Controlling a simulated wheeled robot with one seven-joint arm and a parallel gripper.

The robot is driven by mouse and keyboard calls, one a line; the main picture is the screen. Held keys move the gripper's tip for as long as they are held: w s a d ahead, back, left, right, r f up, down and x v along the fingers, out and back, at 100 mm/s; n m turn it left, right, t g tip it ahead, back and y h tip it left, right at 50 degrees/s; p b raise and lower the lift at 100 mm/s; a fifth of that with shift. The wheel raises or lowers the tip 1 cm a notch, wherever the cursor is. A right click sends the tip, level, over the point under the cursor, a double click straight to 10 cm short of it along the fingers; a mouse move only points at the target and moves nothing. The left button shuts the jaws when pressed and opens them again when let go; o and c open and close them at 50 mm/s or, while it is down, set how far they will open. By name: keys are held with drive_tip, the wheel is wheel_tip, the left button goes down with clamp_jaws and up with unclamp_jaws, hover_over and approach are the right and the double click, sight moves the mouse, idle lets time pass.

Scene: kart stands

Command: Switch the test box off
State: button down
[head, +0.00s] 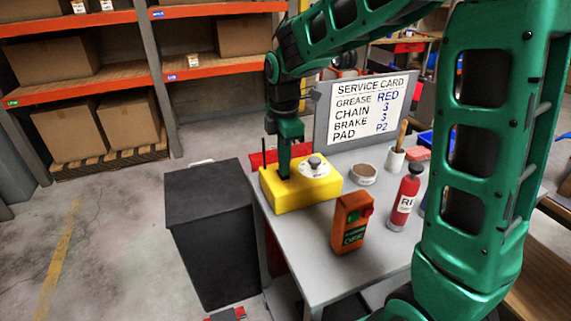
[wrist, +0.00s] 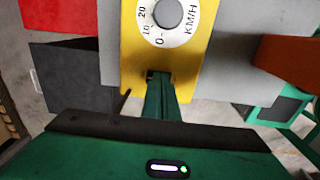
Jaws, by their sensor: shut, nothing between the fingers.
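A yellow box (head: 310,195) lies on the grey stand, with a round grey knob (head: 315,162) on a white dial on its top. In the wrist view the dial (wrist: 147,32) reads KM/H, with 0, 10 and 20 visible. My gripper (head: 285,176) points down at the left part of the yellow box's top, its fingers shut with nothing between them. In the wrist view the fingertips (wrist: 160,76) meet a small dark area on the box near its edge. Whether they touch it is unclear, and they hide what is there, including any switch.
A red bottle (head: 404,200), a small round tin (head: 364,174) and a white cup (head: 394,160) are to the right. A service card (head: 368,108) stands behind. A dark bin (head: 215,225) is left of the stand (head: 310,255).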

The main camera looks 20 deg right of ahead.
drive_tip(key=shift+w+f, duration=0.15)
drive_tip(key=shift+w+r, duration=0.35)
drive_tip(key=shift+w, duration=0.05)
drive_tip(key=shift+w+r, duration=0.2)
drive_tip(key=shift+w, duration=0.35)
drive_tip(key=r, duration=0.1)
drive_tip(key=s+r, duration=0.1)
drive_tip(key=r, duration=0.1)
drive_tip(key=s+r, duration=0.1)
drive_tip(key=r, duration=0.1)
drive_tip(key=shift+s, duration=0.1)
wheel_tip(320, 180, up, 8)
drive_tip(key=shift+s, duration=0.2)
